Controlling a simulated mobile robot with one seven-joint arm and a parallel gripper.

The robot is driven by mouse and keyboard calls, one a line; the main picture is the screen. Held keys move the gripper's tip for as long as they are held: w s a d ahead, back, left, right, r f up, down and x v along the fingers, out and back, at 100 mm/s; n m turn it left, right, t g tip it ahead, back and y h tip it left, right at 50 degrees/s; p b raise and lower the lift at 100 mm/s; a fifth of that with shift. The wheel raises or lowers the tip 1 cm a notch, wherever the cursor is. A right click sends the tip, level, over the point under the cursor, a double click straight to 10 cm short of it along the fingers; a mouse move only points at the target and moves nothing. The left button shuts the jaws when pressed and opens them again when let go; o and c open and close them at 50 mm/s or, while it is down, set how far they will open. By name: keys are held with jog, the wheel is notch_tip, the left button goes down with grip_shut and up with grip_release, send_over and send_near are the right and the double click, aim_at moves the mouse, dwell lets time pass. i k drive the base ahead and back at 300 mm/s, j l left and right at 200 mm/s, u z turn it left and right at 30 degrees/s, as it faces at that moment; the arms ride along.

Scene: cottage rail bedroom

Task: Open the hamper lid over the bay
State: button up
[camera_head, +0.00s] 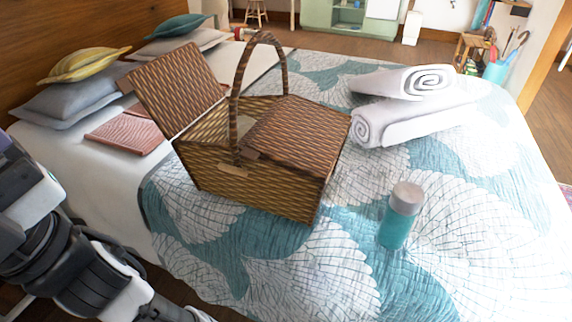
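A brown wicker hamper (258,190) stands on the bed, with a tall arched handle (236,105) over its middle. Its left lid (177,87) is raised and leans up and back to the left, leaving the bay beneath it open at the top. Its right lid (298,130) lies flat and shut over the other half. The inside of the open bay is mostly hidden by the front wall and handle. My arm shows at the lower left, apart from the hamper; its gripper is out of view past the bottom edge.
A teal bottle (393,228) with a grey cap stands right of the hamper on the patterned quilt (310,270). Rolled white towels (415,118) lie behind it. A pink folded cloth (125,134) and pillows (70,97) lie left. The quilt in front is clear.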

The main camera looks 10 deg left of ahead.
aim_at(305, 135)
jog(key=l+u, duration=0.1)
jog(key=u, duration=1.45)
jog(key=k+l+u, duration=0.15)
jog(key=k, duration=0.2)
